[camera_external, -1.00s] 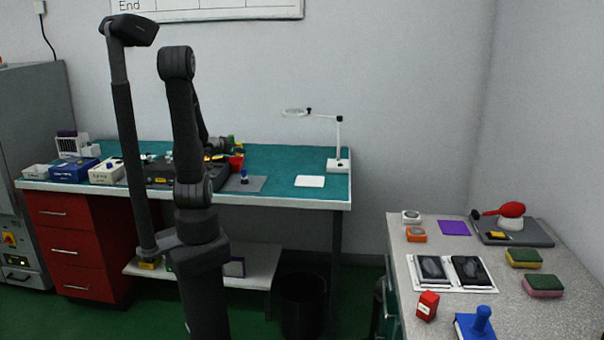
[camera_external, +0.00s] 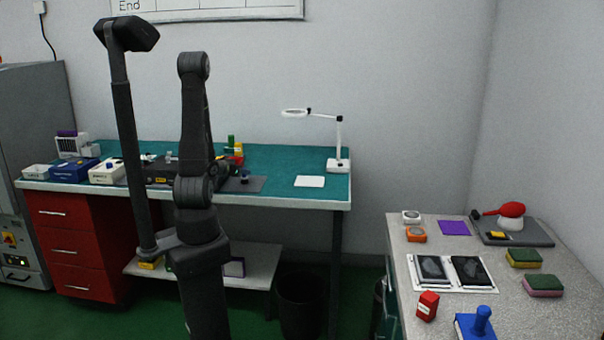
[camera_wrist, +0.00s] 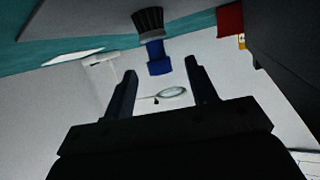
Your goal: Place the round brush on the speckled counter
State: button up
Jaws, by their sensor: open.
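The round brush (camera_wrist: 153,50) has dark bristles and a blue handle. The wrist view is roughly upside down and shows it with the bristles toward the bench and the handle toward my gripper (camera_wrist: 161,70). My gripper is open and empty, with the handle just beyond and between the fingertips. In the external view the brush (camera_external: 245,177) is small and dark on the grey mat (camera_external: 256,184) of the teal bench; my arm hides most of my gripper there. The speckled counter (camera_external: 555,315) stands at the right, far from my gripper.
The counter holds two phones on a white tray (camera_external: 413,271), a blue-handled tool (camera_external: 482,322), a red box (camera_external: 428,306), sponges (camera_external: 544,286) and other items. A magnifier lamp (camera_external: 338,165) stands right of the brush. A red bin (camera_wrist: 230,19) is near it.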

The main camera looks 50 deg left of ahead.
jog(key=x, duration=0.5)
jog(key=shift+w, duration=0.1)
grip_shut()
jog(key=shift+r, duration=0.2)
